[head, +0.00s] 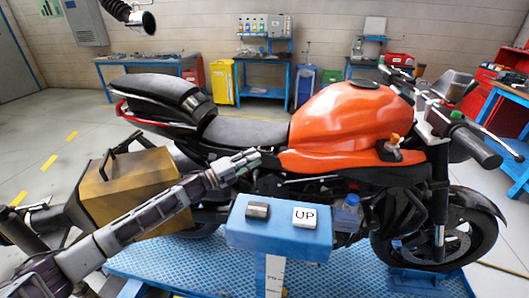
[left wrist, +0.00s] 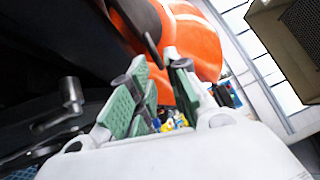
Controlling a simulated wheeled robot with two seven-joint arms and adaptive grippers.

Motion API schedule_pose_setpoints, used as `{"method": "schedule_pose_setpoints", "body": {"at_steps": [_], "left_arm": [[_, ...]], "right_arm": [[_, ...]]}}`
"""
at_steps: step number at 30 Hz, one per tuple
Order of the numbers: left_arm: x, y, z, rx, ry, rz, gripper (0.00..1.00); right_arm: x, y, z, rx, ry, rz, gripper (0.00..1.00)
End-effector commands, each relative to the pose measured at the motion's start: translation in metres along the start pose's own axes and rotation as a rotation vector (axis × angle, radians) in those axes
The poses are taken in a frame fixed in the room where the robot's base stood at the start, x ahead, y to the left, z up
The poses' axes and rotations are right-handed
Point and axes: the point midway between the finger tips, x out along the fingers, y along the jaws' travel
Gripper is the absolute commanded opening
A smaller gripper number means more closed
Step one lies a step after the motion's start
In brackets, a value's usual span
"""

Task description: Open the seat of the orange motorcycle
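The orange motorcycle (head: 345,115) stands side-on in the head view, front wheel at right. Its black front seat (head: 245,133) lies level behind the orange tank, with a raised rear seat section (head: 155,88). The seat looks down. My left gripper (head: 250,160) is beside the bike, just below the seat's front part and near the orange side trim. In the left wrist view, its green-padded fingers (left wrist: 160,75) are apart, with orange bodywork (left wrist: 195,45) and a dark part beyond them. I cannot tell whether they touch the bike. My right gripper is not in view.
A blue control stand (head: 280,232) with an UP button (head: 305,216) and another button (head: 257,210) stands before the bike. A brown side case (head: 125,190) is at the rear. The bike is above a blue platform (head: 345,270). Workbenches line the back wall; the left floor is clear.

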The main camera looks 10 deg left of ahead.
Motion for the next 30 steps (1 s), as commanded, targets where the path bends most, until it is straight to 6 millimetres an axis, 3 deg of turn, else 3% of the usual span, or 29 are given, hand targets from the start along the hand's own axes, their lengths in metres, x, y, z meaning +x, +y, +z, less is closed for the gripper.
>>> {"method": "schedule_pose_setpoints", "body": {"at_steps": [18,30], "left_arm": [[0.05,0.0,0.0,-0.001,0.0,0.0,0.17],[0.056,0.0,0.0,0.0,0.0,0.001,0.17]], "right_arm": [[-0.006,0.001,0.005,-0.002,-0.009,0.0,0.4],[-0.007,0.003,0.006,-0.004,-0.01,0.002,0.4]]}}
